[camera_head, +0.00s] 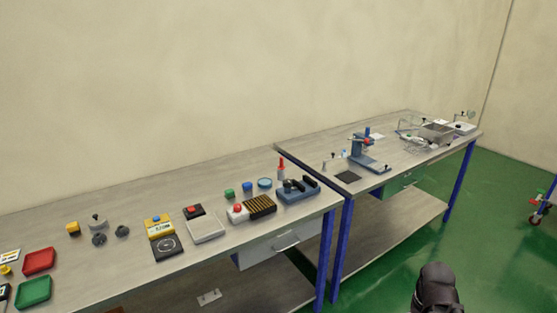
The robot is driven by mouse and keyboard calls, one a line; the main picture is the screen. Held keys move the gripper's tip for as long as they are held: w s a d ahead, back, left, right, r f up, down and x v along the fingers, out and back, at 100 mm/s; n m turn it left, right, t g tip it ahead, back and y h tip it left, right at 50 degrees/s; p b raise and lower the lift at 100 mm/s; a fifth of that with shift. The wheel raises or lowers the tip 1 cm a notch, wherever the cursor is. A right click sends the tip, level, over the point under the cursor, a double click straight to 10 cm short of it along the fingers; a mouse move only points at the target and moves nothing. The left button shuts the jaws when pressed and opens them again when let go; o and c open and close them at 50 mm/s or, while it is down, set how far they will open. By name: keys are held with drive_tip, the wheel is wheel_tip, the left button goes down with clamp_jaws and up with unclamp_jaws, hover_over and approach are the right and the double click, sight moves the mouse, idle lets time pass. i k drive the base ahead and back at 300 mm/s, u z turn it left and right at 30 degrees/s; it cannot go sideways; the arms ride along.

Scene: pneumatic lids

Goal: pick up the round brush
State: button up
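I cannot pick out the round brush with certainty; the small items on the benches are too small to tell apart. An upright item with a red top (281,164) stands at the back right of the near bench, behind a blue fixture (298,191) with dark parts. Small dark and metal parts lie around the far bench's grey metal bin (437,132). A dark rounded part, apparently of my own arm, rises from the bottom edge at the right. My gripper's fingers do not show.
The near bench (140,199) holds a red tray (39,261), a green tray (34,292), a yellow box (159,226) and a scale-like device (206,228). The far bench (400,123) carries a blue press (362,150). Green floor (500,220) is open at right.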

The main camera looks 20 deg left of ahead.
sight(281, 166)
drive_tip(key=u, duration=0.2)
drive_tip(key=i, duration=0.95)
drive_tip(key=u, duration=0.6)
drive_tip(key=i, duration=0.75)
drive_tip(key=u, duration=0.35)
